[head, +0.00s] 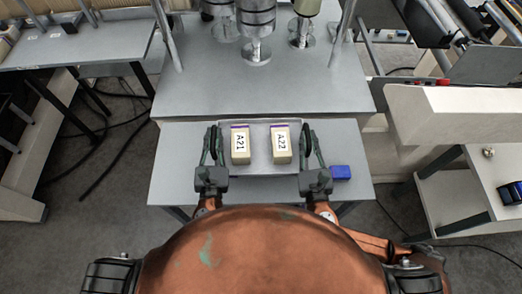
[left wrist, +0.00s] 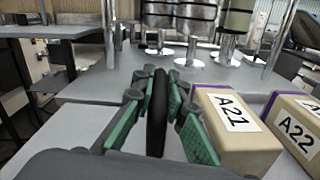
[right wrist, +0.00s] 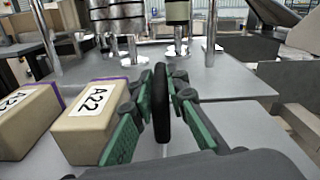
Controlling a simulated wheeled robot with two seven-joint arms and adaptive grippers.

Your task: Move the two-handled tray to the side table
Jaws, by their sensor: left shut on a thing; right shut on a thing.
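The grey tray (head: 260,152) is in the middle of the head view, over the grey table in front of me. It carries two tan boxes side by side, A21 (head: 240,146) and A22 (head: 281,146). My left gripper (head: 212,148) is shut on the tray's left black handle (left wrist: 157,112). My right gripper (head: 312,148) is shut on the right black handle (right wrist: 161,108). The tray looks about level; I cannot tell whether it touches the table. Its handles are partly hidden by the green fingers.
A larger grey surface (head: 200,90) with metal posts and rolls stands behind. A white stand with a grey shelf (head: 445,190) is at the right. Cables lie on the left floor.

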